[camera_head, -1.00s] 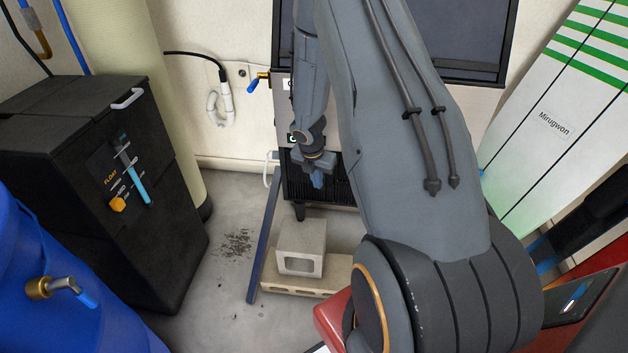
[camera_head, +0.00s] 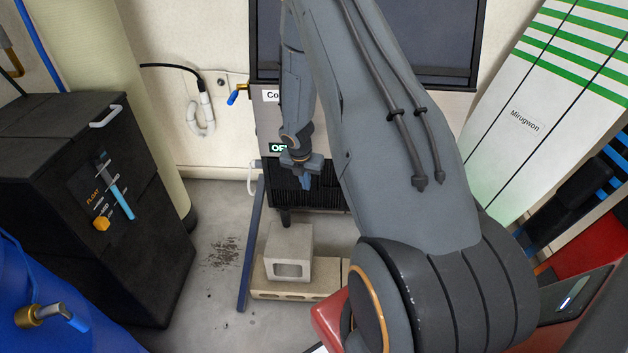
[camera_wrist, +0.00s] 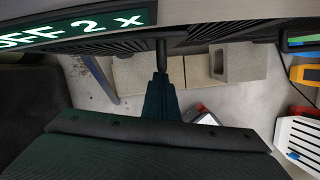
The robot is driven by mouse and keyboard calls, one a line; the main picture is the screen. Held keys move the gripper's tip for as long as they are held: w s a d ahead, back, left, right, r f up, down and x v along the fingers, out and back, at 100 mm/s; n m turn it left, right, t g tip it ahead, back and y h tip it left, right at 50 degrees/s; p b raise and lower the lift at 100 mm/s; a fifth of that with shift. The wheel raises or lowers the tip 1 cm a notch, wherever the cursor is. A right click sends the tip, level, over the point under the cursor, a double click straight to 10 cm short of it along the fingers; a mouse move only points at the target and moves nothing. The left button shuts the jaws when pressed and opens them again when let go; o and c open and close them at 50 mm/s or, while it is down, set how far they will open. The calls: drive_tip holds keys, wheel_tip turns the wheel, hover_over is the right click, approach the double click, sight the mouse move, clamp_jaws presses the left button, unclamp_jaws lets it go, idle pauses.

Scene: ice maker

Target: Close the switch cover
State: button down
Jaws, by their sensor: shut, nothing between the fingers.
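The ice maker (camera_head: 268,119) stands against the back wall, with a dark panel on top and a black slatted grille below. A lit green sign reading "OFF" (camera_head: 281,148) is on its front; in the wrist view it reads "OFF 2 x" (camera_wrist: 85,28) at the upper left. I cannot make out the switch cover; my arm hides part of the front. My gripper (camera_head: 308,181) is shut and empty, in front of the grille just below the sign. In the wrist view its dark fingers (camera_wrist: 161,75) point up towards the machine's lower front edge.
Concrete blocks (camera_head: 290,250) lie on the floor below the machine, beside a leaning blue bar (camera_head: 251,245). A black cabinet (camera_head: 150,235) stands at left, with a blue barrel (camera_head: 75,330) in front. A striped white board (camera_head: 535,110) leans at right. Bare floor lies left of the blocks.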

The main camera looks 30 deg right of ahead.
idle(0.4)
drive_tip(key=s+a+r+p, duration=0.3)
drive_tip(key=s+a+r, duration=0.1)
drive_tip(key=r, duration=0.6)
drive_tip(key=shift+a, duration=0.5)
drive_tip(key=shift+s+f+p, duration=0.1)
drive_tip(key=shift+p, duration=0.55)
